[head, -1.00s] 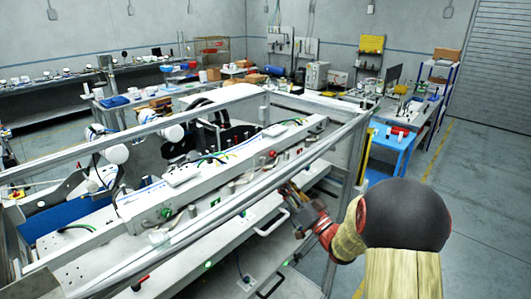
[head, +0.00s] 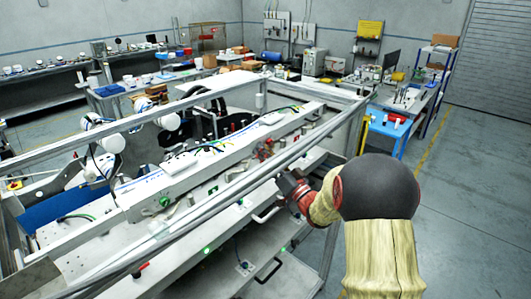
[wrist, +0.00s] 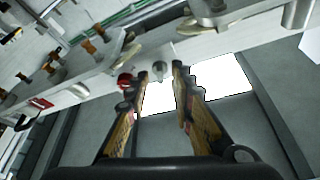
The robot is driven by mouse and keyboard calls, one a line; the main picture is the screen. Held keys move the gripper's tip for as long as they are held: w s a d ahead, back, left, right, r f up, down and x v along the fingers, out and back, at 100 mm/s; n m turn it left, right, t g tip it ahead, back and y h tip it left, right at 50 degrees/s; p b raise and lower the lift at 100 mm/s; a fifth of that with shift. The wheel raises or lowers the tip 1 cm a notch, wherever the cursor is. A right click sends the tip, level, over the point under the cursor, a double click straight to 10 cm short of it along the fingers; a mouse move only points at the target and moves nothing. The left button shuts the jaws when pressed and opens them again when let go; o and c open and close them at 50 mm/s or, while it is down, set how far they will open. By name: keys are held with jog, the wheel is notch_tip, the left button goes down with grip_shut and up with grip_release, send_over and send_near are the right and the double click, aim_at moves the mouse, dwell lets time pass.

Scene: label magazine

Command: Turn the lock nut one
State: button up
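In the wrist view, a small round grey nut-like part (wrist: 159,69) sits on the edge of the machine's pale metal beam (wrist: 100,81). I cannot tell for sure that it is lock nut one. My gripper (wrist: 161,74) is open, its two brown-sided fingers apart, with the grey part in line with the gap between the tips. Whether the fingers touch it is unclear. A red knob (wrist: 125,80) sits just left of the left fingertip.
The machine's metal frame rail (head: 215,188) crosses in front of the beam, close to my arm. Levers and brass-coloured fittings (wrist: 88,47) line the beam near the fingers. A blue workbench (head: 388,130) stands behind right. Floor to the right is clear.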

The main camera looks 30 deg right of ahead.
jog(key=shift+c, duration=1.2)
grip_shut()
jog(key=shift+f+b, duration=0.1)
jog(key=shift+b, duration=0.35)
jog(key=n+y+b, duration=0.1)
jog(key=n+b, duration=0.2)
jog(key=b, duration=0.1)
jog(key=n+y+b, duration=0.2)
jog(key=n+b, duration=0.1)
jog(key=b, duration=0.1)
jog(key=shift+d+n+g+y, duration=0.1)
jog(key=shift+n+g+y, duration=0.2)
jog(key=shift+r, duration=0.2)
jog(key=shift+o, duration=1.6)
grip_release()
